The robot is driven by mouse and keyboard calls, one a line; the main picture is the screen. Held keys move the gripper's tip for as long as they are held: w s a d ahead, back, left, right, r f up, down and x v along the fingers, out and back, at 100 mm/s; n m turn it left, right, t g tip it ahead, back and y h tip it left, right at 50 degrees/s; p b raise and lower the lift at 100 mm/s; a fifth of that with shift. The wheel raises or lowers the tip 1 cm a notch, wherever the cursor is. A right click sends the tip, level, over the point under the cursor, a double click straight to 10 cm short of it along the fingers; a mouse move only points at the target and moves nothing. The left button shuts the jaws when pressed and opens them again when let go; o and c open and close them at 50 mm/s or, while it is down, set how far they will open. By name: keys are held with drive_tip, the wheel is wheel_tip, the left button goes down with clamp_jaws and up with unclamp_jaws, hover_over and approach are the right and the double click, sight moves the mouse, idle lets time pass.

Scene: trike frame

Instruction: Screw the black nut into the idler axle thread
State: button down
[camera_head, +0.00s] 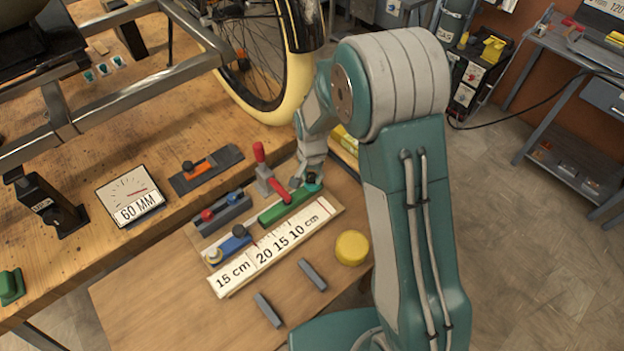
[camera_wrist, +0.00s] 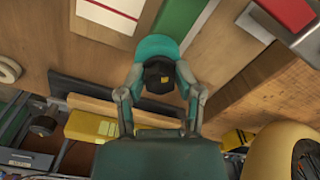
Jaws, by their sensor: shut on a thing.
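My gripper (camera_wrist: 160,88) is shut on a small black piece, which I take to be the black nut (camera_wrist: 158,77). The nut has a small yellow mark and sits between the two fingers against a rounded teal part (camera_wrist: 155,47). In the head view my gripper (camera_head: 311,183) is low over the right end of the measuring fixture, beside the green block (camera_head: 288,205). The nut is too small to make out clearly there. I cannot pick out the idler axle thread in either view. The grey trike frame (camera_head: 120,95) stands at the upper left.
The fixture carries a ruler board (camera_head: 270,248) and a red-handled clamp (camera_head: 268,172). The wheel (camera_head: 285,85) stands behind my gripper. The small table's front left is clear.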

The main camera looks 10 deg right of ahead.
drive_tip(key=shift+s+f+m, duration=0.3)
drive_tip(key=shift+f+m, duration=0.1)
drive_tip(key=shift+m, duration=2.5)
drive_tip(key=c, duration=0.7)
unclamp_jaws()
drive_tip(key=shift+w+f, duration=0.1)
